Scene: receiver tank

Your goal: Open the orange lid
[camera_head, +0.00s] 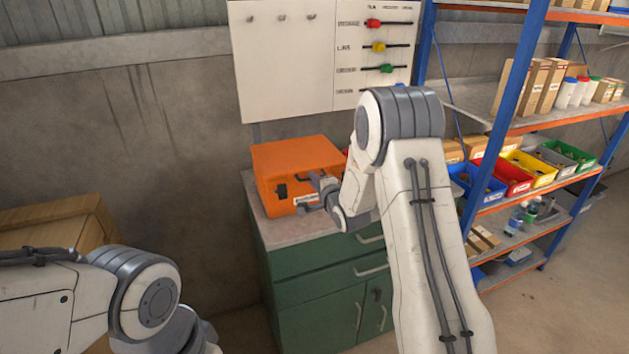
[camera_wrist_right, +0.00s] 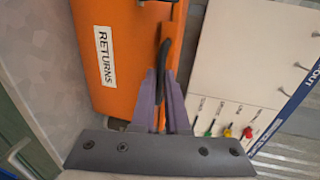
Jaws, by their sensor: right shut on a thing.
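An orange case labelled RETURNS (camera_wrist_right: 106,58) stands on top of a green cabinet. Its orange lid (camera_head: 295,156) looks shut. A dark latch (camera_head: 281,190) shows on the front of the case. My right gripper (camera_head: 319,187) is at the front of the case, partly hidden by my own wrist. In the right wrist view its two purple-grey fingers (camera_wrist_right: 168,84) are closed around the case's dark handle (camera_wrist_right: 163,56). My left arm enters at the lower left, and its gripper is out of view.
The green cabinet (camera_head: 312,262) has a grey top with little free room around the case. A white tool board (camera_head: 290,75) hangs behind it. A blue and orange shelf rack (camera_head: 515,90) with coloured bins stands at right. A wooden crate (camera_head: 50,222) is at left.

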